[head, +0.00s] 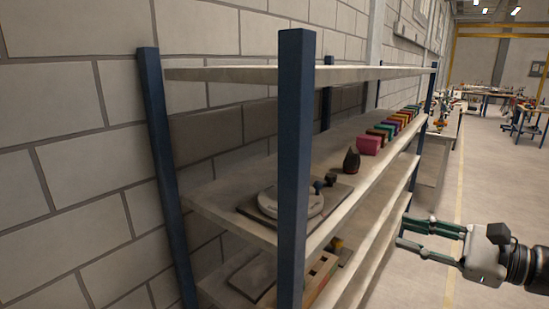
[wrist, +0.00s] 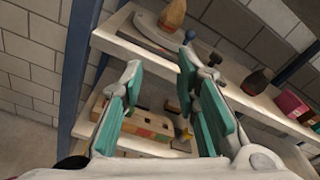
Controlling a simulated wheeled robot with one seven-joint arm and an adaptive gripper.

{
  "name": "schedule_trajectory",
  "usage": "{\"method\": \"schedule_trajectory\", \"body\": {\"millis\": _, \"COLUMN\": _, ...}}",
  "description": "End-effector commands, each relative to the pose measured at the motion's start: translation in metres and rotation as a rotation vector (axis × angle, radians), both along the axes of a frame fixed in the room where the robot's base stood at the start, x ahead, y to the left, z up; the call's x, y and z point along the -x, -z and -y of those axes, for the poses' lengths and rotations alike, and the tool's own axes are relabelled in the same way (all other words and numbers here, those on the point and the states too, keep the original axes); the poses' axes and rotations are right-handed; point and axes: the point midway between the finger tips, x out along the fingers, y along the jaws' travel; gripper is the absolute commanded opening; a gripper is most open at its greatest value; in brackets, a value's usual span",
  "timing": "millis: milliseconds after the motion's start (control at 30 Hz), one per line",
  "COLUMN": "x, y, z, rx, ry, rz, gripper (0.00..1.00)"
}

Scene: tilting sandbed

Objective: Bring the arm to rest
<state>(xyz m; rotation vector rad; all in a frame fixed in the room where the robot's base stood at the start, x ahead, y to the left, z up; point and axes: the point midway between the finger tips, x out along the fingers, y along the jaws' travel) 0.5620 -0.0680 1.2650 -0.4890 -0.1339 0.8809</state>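My gripper (head: 433,238) is at the right in the head view, in front of the shelf rack and to its right. Its two green-padded fingers point left toward the shelves. In the wrist view my gripper (wrist: 157,98) is open, with a clear gap between the fingers and nothing held. The shelves show beyond the fingers, apart from them.
A rack with blue posts (head: 295,160) stands against a block wall. Its shelf holds a round pale disc (head: 290,204), a dark pear-shaped object (head: 351,161) and a row of coloured blocks (head: 369,145). A wooden box (wrist: 150,137) sits lower. The aisle floor (head: 490,180) is clear.

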Motion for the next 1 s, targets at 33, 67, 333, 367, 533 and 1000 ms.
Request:
{"method": "schedule_trajectory", "body": {"millis": 33, "x": 0.003, "y": -0.002, "z": -0.009, "rx": 0.021, "ry": -0.029, "rz": 0.001, "gripper": 0.29}}
{"method": "schedule_trajectory", "body": {"millis": 67, "x": 0.005, "y": -0.003, "z": -0.014, "rx": 0.039, "ry": -0.050, "rz": 0.000, "gripper": 0.29}}
{"method": "schedule_trajectory", "body": {"millis": 333, "x": 0.038, "y": -0.004, "z": -0.068, "rx": 0.247, "ry": -0.270, "rz": -0.003, "gripper": 0.29}}
{"method": "schedule_trajectory", "body": {"millis": 367, "x": 0.044, "y": -0.003, "z": -0.074, "rx": 0.279, "ry": -0.302, "rz": -0.001, "gripper": 0.29}}
{"method": "schedule_trajectory", "body": {"millis": 533, "x": 0.086, "y": 0.003, "z": -0.109, "rx": 0.547, "ry": -0.523, "rz": 0.030, "gripper": 0.29}}
{"method": "schedule_trajectory", "body": {"millis": 1000, "x": 0.162, "y": 0.000, "z": -0.090, "rx": 1.573, "ry": -0.969, "rz": 0.388, "gripper": 0.29}}
